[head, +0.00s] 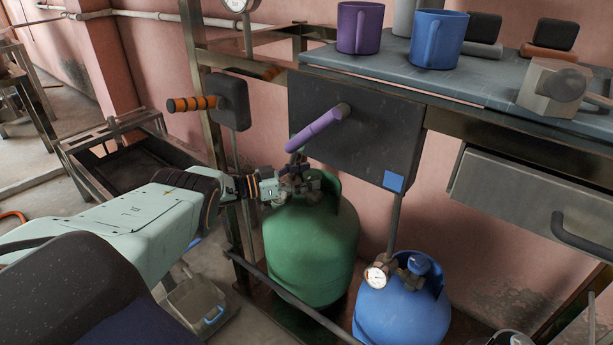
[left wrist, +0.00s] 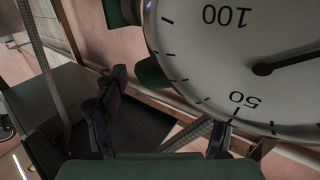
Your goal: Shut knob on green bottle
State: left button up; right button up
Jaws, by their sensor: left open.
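The green bottle (head: 310,250) stands upright below the purple-handled dark panel. My left gripper (head: 288,186) reaches in from the left at its top, beside the valve. The gripper and the bottle's collar crowd the valve, so I cannot make out the knob or whether the gripper touches it. In the left wrist view the two dark fingers (left wrist: 168,115) are spread apart with nothing clearly between them. A large white gauge dial (left wrist: 240,60) fills the upper right there, very close to the fingers. My right gripper is not in view.
The dark panel (head: 355,135) with a purple handle (head: 318,128) hangs just above the green bottle. A rail (head: 290,298) crosses in front.

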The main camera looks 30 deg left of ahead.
pick_arm(q)
jog(key=v, duration=1.2)
